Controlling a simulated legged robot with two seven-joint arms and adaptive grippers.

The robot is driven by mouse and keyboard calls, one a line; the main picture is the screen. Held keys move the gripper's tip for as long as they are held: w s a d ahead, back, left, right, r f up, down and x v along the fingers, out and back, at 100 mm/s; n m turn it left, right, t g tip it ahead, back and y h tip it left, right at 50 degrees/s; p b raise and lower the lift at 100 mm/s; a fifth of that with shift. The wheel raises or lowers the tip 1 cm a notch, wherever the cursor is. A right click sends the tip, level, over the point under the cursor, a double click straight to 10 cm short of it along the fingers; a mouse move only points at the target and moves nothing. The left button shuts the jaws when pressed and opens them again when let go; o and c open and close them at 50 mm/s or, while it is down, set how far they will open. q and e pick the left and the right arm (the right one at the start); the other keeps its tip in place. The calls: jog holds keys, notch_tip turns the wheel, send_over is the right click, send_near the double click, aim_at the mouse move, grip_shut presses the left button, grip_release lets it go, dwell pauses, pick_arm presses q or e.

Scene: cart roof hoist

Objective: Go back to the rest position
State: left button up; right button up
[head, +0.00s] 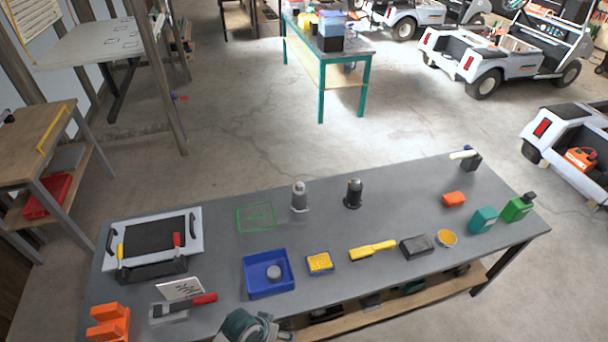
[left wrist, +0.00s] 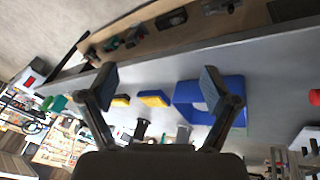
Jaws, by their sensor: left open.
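My left gripper (left wrist: 158,90) is open in the left wrist view, with its two fingers spread wide and nothing between the tips. Beyond the fingers is the grey workbench (left wrist: 270,75), with a blue tray (left wrist: 232,88) behind the right finger and yellow items between the fingers. In the head view a rounded grey-green part of my arm shows at the bottom edge, in front of the workbench (head: 220,290). My right gripper is in neither view.
A lower shelf (head: 330,325) runs under the near edge. Open floor lies behind; carts stand at right.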

pick_arm(q)
jog(key=s+a+f+n+y, duration=0.1)
jog(key=s+a+f+y, duration=0.25)
jog(key=s+a, duration=0.85)
notch_tip(320, 180, down, 28)
jog(key=s, duration=0.1)
jog(key=s+a+f, duration=0.2)
jog(key=s+f, duration=0.5)
jog(key=s, duration=0.1)
jog(key=s+a+f+g, duration=0.1)
jog(key=s+f, duration=0.6)
jog(key=s, duration=0.1)
jog(key=shift+s+a+f+g+b, duration=0.2)
jog(key=shift+s+a+g+b, duration=0.1)
jog(key=shift+s+a+b, duration=0.1)
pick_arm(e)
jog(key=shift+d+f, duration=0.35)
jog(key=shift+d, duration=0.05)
